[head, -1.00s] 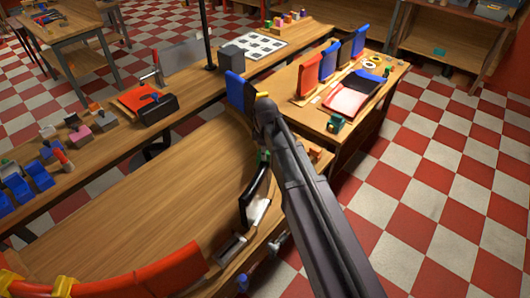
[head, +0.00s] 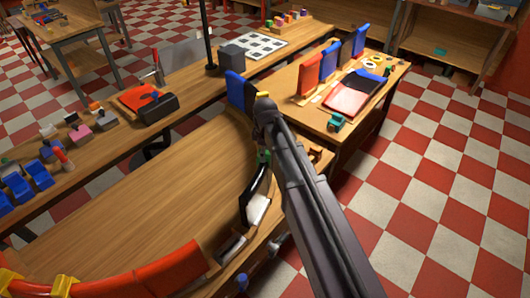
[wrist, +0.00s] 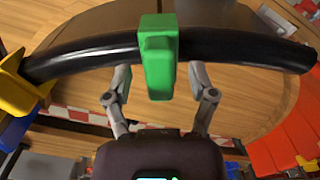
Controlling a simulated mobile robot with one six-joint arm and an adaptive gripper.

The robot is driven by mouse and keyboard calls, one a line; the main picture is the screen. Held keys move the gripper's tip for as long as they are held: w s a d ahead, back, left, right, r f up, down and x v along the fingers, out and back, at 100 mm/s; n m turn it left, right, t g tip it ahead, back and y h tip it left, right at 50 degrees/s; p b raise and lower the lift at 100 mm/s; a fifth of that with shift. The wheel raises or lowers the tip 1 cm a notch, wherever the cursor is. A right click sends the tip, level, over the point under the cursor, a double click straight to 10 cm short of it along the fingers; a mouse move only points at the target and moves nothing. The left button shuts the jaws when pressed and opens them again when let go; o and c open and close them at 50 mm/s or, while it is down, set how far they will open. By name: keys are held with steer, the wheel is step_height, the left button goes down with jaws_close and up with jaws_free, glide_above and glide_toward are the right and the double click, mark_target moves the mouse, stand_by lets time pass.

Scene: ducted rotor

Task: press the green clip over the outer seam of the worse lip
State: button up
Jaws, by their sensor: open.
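The green clip (wrist: 157,58) stands across the middle of a black curved lip (wrist: 85,58) in the wrist view. It covers the lip there and reaches above and below it; I cannot tell how firmly it sits. In the head view the clip (head: 263,157) is small, by the upper end of the black lip (head: 249,190) and partly hidden by my arm. My gripper (wrist: 158,80) is open, with one finger on each side of the clip's lower part and visible gaps to it. The fingertips are hidden in the head view.
Red segments (head: 170,268) with yellow clips (head: 60,286) continue the curved rim at the front left. A blue segment (head: 238,92) stands at its far end. A side table (head: 300,112) with colored panels stands to the right. The middle of the wooden surface (head: 150,195) is clear.

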steer(key=shift+r, duration=0.15)
step_height(320, 180, up, 10)
steer(key=p, duration=1)
steer(key=shift+f, duration=0.25)
steer(key=shift+d, duration=0.1)
stand_by(0.6)
steer(key=s+d+f+m+b, duration=0.2)
steer(key=s+d+m, duration=0.4)
steer(key=d, duration=0.3)
steer(key=s+d+f+m+b, duration=0.3)
steer(key=s+d+m, duration=0.4)
steer(key=d+m, duration=0.2)
steer(key=shift+s+d, duration=0.25)
steer(key=shift+s, duration=0.05)
stand_by(1.1)
